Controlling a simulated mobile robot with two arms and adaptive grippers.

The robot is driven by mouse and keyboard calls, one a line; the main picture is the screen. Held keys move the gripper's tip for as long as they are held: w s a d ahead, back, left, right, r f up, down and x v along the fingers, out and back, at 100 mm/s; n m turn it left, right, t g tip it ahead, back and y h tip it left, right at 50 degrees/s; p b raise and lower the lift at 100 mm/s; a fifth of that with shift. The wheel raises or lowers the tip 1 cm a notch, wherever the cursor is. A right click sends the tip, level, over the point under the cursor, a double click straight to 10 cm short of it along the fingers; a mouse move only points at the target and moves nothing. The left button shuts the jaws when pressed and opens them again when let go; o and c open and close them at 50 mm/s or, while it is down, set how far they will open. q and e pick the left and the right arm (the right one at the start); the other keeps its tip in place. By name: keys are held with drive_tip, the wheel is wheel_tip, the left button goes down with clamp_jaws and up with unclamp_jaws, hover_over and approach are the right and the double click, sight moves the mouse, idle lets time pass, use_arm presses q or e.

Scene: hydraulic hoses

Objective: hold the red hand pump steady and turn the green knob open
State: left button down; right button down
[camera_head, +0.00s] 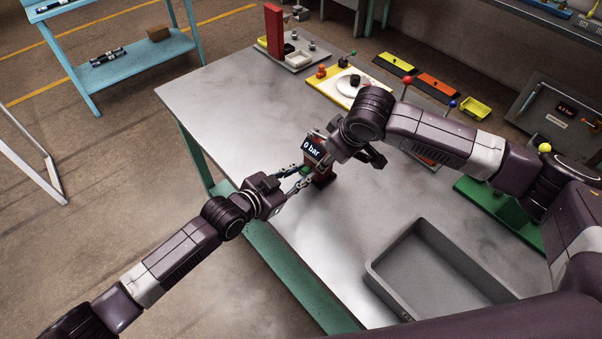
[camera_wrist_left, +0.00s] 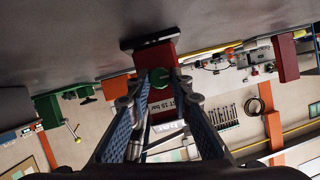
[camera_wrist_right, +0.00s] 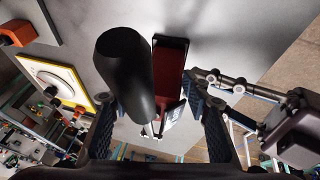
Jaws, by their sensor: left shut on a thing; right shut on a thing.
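The red hand pump (camera_head: 323,179) stands on the grey table, with a small display reading "0 bar" (camera_head: 312,149). Its red body (camera_wrist_right: 172,75) shows in the right wrist view beside a thick black cylinder (camera_wrist_right: 124,75). The green knob (camera_wrist_left: 159,77) faces my left wrist camera; in the head view it is a small green spot (camera_head: 304,171). My left gripper (camera_head: 296,177) is shut on the knob, its fingertips on either side. My right gripper (camera_wrist_right: 158,112) is shut on the pump from above; its exact contact is partly hidden.
A grey open tray (camera_head: 385,284) lies at the table's front right. A yellow board (camera_head: 335,92) with an orange-red knob, a red post (camera_head: 274,32) and a yellow bin (camera_head: 474,107) stand toward the back. A green stand (camera_head: 480,195) is at right. The table's left half is clear.

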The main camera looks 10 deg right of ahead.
idle(0.3)
use_arm(q)
drive_tip(key=c, duration=1.7)
unclamp_jaws()
drive_tip(key=shift+c, duration=0.2)
drive_tip(key=v, duration=1.2)
